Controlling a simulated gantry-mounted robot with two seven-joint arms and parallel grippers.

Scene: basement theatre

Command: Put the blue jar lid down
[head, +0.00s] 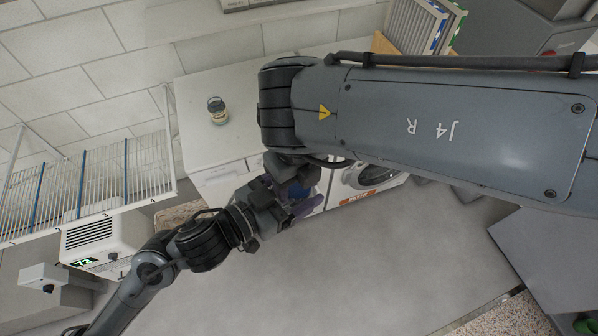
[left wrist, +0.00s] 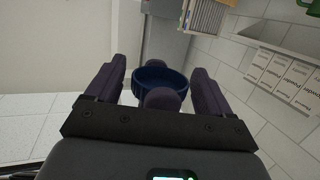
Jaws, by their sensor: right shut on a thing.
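The blue jar lid (head: 298,190) is small and partly hidden between the two grippers in the head view. The left wrist view shows it as a dark blue round lid (left wrist: 158,76). My right gripper (head: 296,182) is shut on it, with its fingers mostly hidden. My left gripper (head: 288,200) is close by; its purple fingers stand apart on either side of the lid in the left wrist view (left wrist: 160,80). Whether the left fingers touch the lid is hard to tell.
A small glass jar (head: 217,112) stands on the white counter (head: 200,90) at the back. A white wire rack (head: 85,185) is at the left, above a white device with a green display (head: 90,240). A washer (head: 365,178) is partly behind my right arm. The grey floor is clear.

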